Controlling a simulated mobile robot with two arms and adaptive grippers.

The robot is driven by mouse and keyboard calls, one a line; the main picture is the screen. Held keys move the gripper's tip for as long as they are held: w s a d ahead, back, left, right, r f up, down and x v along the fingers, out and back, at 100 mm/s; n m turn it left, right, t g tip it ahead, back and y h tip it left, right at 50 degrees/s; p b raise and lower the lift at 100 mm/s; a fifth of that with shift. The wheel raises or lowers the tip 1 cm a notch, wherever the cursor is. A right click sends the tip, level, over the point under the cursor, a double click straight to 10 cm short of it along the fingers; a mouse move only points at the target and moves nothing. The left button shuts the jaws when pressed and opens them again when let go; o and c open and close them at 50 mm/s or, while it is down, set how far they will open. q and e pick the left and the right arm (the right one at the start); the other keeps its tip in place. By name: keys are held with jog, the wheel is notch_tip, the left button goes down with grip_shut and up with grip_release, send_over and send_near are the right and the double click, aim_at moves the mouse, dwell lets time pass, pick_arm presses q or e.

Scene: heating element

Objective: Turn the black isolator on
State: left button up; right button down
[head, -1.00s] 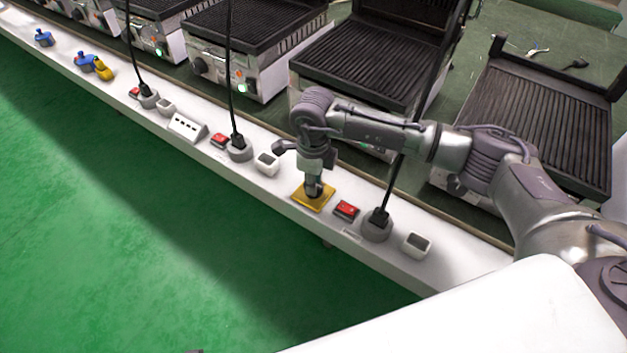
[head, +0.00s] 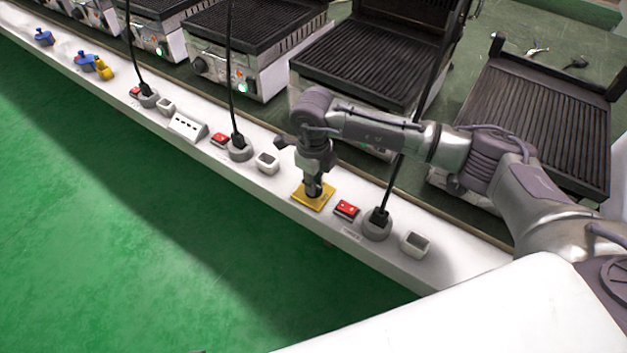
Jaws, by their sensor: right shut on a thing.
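The black isolator sits on a square yellow plate (head: 325,201) on the white bench ledge, in the middle of the head view. My right gripper (head: 313,190) points down onto it and is shut on its black knob. The gripper hides most of the knob, so I cannot tell which way it is turned. My left gripper is not in view.
A red switch (head: 347,210), a grey socket with a black plug (head: 377,224) and a white empty socket (head: 415,244) stand right of the plate. Another white socket (head: 267,163) is to its left. Contact grills (head: 375,65) stand behind. Green floor lies in front.

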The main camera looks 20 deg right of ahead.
jog(key=c, duration=1.1)
grip_release()
jog(key=shift+r, duration=0.15)
notch_tip(320, 180, up, 12)
jog(key=shift+f, duration=0.1)
